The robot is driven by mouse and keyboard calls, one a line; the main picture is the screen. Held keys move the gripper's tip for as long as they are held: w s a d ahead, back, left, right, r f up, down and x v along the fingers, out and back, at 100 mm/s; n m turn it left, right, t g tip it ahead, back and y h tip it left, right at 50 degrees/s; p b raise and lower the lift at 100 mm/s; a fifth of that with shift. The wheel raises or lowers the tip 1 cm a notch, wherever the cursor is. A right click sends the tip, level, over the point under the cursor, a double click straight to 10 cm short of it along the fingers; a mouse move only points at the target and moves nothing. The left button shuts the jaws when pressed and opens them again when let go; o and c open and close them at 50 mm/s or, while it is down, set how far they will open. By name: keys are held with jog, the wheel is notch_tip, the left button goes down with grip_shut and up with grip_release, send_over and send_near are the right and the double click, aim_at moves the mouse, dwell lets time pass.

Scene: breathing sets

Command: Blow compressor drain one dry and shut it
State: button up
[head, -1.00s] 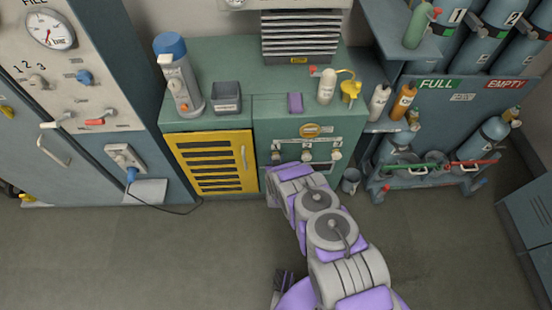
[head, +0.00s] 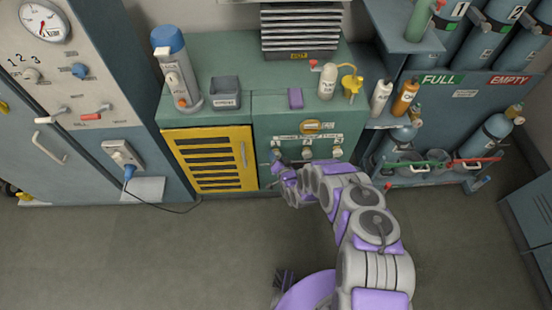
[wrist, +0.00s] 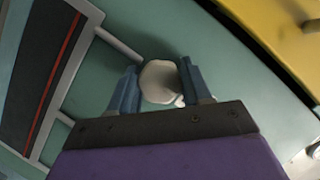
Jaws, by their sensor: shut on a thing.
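My gripper (wrist: 160,88) is shut on a rounded white knob (wrist: 159,78) in the wrist view, with a blue-grey finger on each side. In the head view my gripper (head: 280,172) is at the front of the green compressor cabinet (head: 262,132), just below the leftmost of three pale drain valves (head: 276,154). The middle valve (head: 308,153) and the right valve (head: 337,152) are clear of it. The head view does not show the fingertips clearly, and the knob's open or shut setting cannot be read.
A yellow slatted door (head: 248,178) is close on the left; its edge also shows in the wrist view (wrist: 270,28). A framed dark panel (wrist: 30,75) is beside the knob. A bucket and bottle rack (head: 432,178) stand to the right. The floor in front is open.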

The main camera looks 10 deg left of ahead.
jog(key=shift+w+d+r+m, duration=0.1)
jog(key=shift+w+m, duration=0.05)
jog(key=shift+m, duration=0.25)
jog(key=o, duration=1)
jog(key=shift+o, duration=0.2)
jog(key=p+v, duration=0.4)
jog(key=v, duration=1.3)
jog(key=shift+d+f, duration=0.2)
jog(key=shift+f, duration=0.05)
